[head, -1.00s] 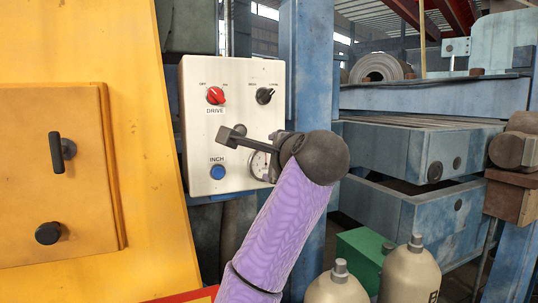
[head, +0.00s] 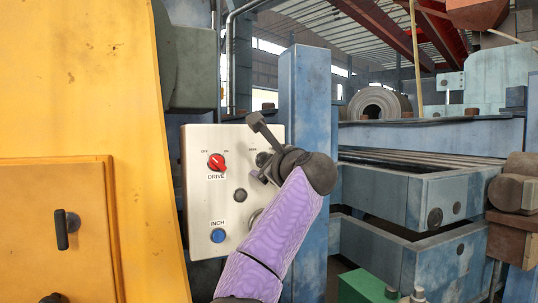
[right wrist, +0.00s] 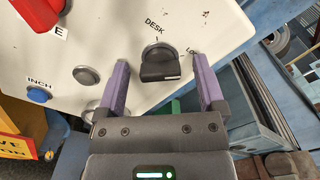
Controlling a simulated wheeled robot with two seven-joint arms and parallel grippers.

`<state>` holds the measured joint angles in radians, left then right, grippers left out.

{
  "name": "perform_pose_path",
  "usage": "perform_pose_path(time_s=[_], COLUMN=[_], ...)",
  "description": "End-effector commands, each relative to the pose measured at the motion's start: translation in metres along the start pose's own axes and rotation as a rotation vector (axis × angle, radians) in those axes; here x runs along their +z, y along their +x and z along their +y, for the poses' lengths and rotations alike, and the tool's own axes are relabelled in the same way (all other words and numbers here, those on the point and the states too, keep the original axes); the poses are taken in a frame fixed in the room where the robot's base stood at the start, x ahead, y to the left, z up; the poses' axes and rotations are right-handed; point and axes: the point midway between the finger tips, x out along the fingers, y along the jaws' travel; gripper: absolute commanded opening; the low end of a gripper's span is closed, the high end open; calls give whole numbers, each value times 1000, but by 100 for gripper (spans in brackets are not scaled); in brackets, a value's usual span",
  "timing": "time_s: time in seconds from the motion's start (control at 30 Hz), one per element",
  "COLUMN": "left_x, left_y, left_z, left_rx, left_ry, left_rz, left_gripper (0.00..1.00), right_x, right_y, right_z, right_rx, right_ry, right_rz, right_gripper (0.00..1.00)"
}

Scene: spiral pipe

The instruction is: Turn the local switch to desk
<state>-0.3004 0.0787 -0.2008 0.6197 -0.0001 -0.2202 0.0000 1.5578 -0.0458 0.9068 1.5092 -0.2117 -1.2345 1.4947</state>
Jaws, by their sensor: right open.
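The desk/local switch is a black rotary knob (right wrist: 159,64) on the white control panel (head: 205,200), with a DESK label and a partly hidden second label beginning "LO". In the head view the knob is largely hidden behind my right gripper (head: 258,147). In the right wrist view my right gripper (right wrist: 161,72) is open, its purple fingers on either side of the knob in the picture. I see no clear contact, and the depth gap is hard to tell. A white mark shows on the knob's near face. My left gripper is out of view.
The panel also has a red DRIVE switch (head: 216,162), a dark button (head: 240,195) and a blue INCH button (head: 217,236). A yellow cabinet (head: 130,140) stands left, a blue post (head: 306,90) right behind the panel. A green box (head: 362,287) is low right.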

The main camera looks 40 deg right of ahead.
Motion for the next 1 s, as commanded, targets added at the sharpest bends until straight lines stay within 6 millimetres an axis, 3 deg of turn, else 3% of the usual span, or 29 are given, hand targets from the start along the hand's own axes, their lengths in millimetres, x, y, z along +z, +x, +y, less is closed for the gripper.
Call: perform_pose_path(time_s=[0.1, 0.5, 0.53, 1.0], left_x=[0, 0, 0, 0], left_y=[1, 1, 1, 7], left_z=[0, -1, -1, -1], left_rx=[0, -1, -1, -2], left_ry=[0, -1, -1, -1], left_rz=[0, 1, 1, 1], left_gripper=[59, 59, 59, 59], right_x=[-1, 0, 0, -1], right_y=[0, -1, -1, -1], right_z=[0, 0, 0, 0], right_rx=[0, 0, 0, -2], right_ry=[0, -1, -1, -134], right_rz=[0, 0, 0, 1], right_gripper=[88, 4, 0, 0])
